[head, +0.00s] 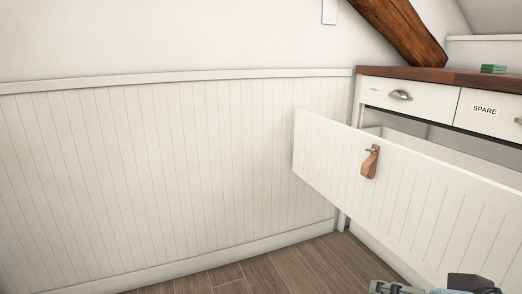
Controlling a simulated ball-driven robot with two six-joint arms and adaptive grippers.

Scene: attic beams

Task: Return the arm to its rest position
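Part of my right arm, with what looks like its gripper (400,288), shows at the bottom edge on the right. It is grey-green and black and mostly cut off by the frame, so its fingers cannot be made out clearly. It is below and in front of the open drawer, apart from the leather pull in the picture. My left gripper is not in view. The large white grooved drawer front (425,190) stands pulled out from the cabinet, with a brown leather pull (370,163) hanging on it.
The cabinet has a brown wooden top (440,75) with a small green stack (493,68) on it. Two small drawers below it are shut, one labelled SPARE (485,110). A panelled wall (170,180) fills the left. The wooden floor (270,275) is clear where visible.

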